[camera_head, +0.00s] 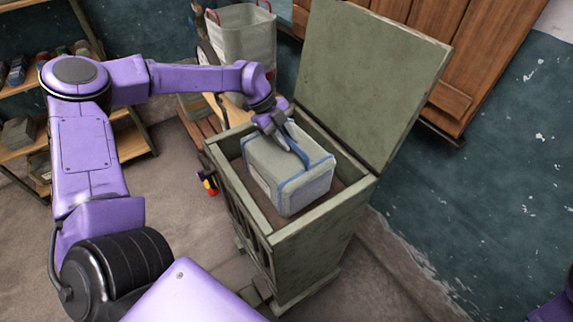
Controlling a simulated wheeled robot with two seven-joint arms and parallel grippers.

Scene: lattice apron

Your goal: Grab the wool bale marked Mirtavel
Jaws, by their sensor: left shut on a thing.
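A pale grey, box-shaped bale (284,178) with blue edging sits tilted in the open top of a green wooden chest. No name can be read on it from here. My left gripper (292,147) comes down on the bale's top from behind and is shut on it; the fingertips are partly hidden against the blue edging. Whether the bale rests on the chest's floor or hangs just above it, I cannot tell. My right gripper is not in view; a bit of purple at the lower right corner is my own arm.
The green chest (303,240) stands mid-room with its lid (365,75) raised at the back. A whitish bin with red handles (243,38) stands behind it. Shelves with small goods (22,98) are at the left. A blue wall (490,170) closes the right. Floor is open at left.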

